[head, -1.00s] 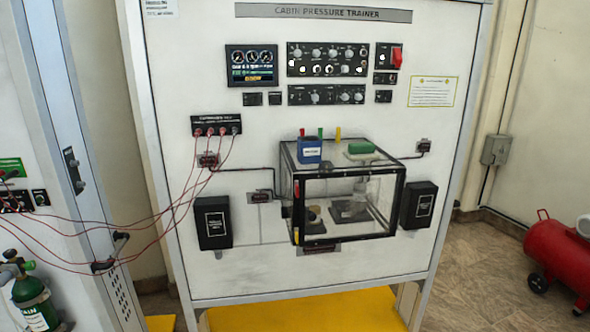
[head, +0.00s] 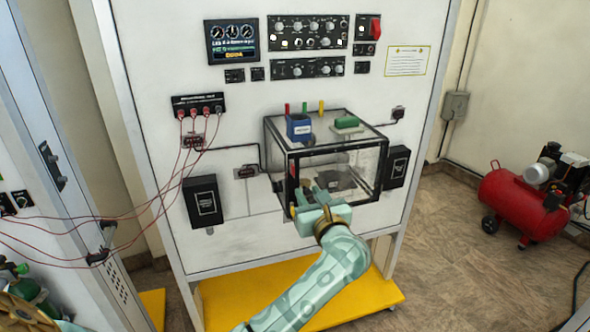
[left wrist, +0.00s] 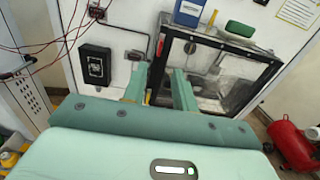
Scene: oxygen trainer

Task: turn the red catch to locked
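The clear box (head: 340,140) with a black frame is mounted on the white panel. The small red catch (left wrist: 160,46) is on the left upright of its front frame, in the left wrist view. It is small in the head view (head: 293,170), and I cannot read its lock position. My left gripper (head: 312,192) is in front of the lower left of the box. In the left wrist view its two fingers (left wrist: 159,78) are apart with nothing between them, pointing toward the left frame edge below the catch. My right gripper is not in view.
A blue container (head: 299,127) and a green block (head: 347,122) are on the box top. Black boxes (head: 203,201) flank it. Red cables (head: 165,200) hang at the left. A yellow platform (head: 240,296) lies below, and a red compressor (head: 520,203) stands right.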

